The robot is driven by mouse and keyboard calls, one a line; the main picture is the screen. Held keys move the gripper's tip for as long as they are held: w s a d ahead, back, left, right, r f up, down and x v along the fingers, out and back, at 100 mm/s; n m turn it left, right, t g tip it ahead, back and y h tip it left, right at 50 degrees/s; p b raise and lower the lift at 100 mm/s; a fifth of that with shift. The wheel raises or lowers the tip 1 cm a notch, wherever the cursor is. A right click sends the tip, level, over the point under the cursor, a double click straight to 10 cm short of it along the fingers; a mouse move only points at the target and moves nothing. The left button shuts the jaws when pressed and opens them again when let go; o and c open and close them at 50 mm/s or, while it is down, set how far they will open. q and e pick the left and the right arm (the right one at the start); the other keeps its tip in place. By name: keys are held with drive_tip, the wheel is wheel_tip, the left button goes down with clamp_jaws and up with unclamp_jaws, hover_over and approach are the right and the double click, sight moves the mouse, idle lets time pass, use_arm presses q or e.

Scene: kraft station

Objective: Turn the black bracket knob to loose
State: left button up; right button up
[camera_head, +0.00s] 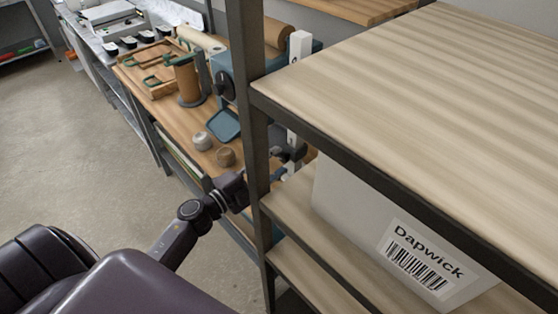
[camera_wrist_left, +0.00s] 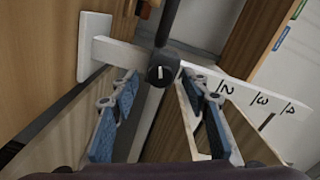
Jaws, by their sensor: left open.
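The black bracket knob (camera_wrist_left: 159,73), with a white line on its face, sits on a white bar in the left wrist view. The bar has a scale (camera_wrist_left: 250,100) marked 2, 3 and 4 to the right of the knob. My left gripper (camera_wrist_left: 159,78) is open, its blue-padded fingers apart with one tip on each side of the knob. I cannot tell whether either tip touches it. My right gripper is not in view.
A dark shelf post (camera_head: 250,120) stands close to my left arm. The shelf (camera_head: 440,70) holds a white Dapwick box (camera_head: 345,190) on its lower level.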

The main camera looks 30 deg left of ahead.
use_arm(q)
drive_tip(key=v, duration=1)
drive_tip(key=shift+s, duration=0.15)
drive_tip(key=shift+a, duration=0.1)
